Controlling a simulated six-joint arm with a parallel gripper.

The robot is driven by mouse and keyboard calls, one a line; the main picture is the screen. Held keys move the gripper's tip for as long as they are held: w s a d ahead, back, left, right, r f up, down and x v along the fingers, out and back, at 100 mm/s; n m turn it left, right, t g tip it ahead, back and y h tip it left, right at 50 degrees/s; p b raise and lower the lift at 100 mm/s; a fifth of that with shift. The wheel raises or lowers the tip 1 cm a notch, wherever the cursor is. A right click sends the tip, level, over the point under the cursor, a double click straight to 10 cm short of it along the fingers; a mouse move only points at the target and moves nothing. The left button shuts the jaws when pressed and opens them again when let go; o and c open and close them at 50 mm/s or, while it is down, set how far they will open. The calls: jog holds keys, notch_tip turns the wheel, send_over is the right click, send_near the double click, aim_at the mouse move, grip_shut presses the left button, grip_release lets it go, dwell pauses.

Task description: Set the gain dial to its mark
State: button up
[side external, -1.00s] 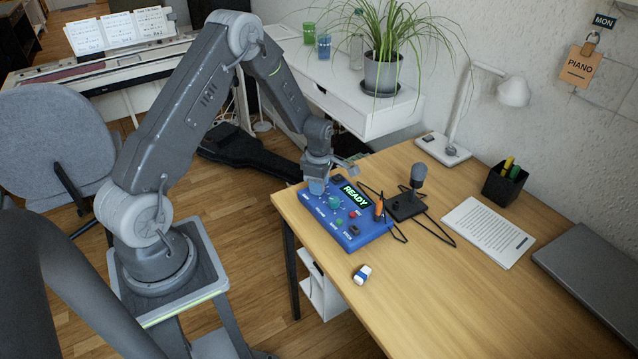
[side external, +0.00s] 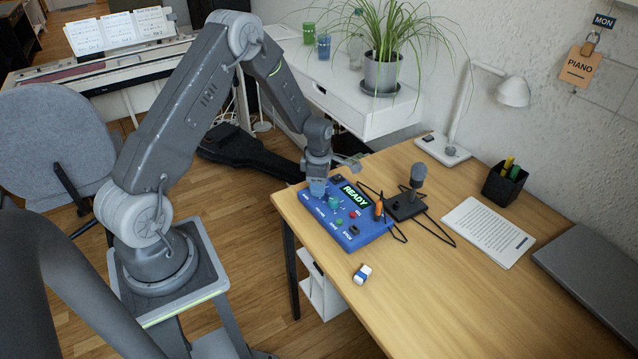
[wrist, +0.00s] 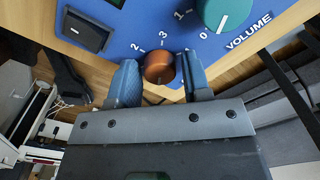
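A blue control box (side external: 352,233) with a lit READY display (side external: 355,195) sits at the left end of the wooden desk. In the wrist view, a copper-orange dial (wrist: 159,67) stands on the blue panel (wrist: 140,22), with numbers 2 and 3 beside it. Its name label and any pointer line are hidden or too small to read. My gripper (wrist: 160,78) has its two blue fingers on either side of this dial. A narrow gap shows at the right finger; contact at the left finger is unclear. In the side view my gripper (side external: 318,188) points down over the box's left part.
A teal VOLUME dial (wrist: 226,10) is close to the right finger. A black rocker switch (wrist: 88,31) is at upper left. A microphone (side external: 417,178) on a black base, cables and an eraser (side external: 362,273) lie near the box. The desk's front middle is clear.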

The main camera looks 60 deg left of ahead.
jog(key=shift+o, duration=1.2)
jog(key=shift+r, duration=0.1)
notch_tip(320, 180, up, 14)
jog(key=shift+f, duration=0.2)
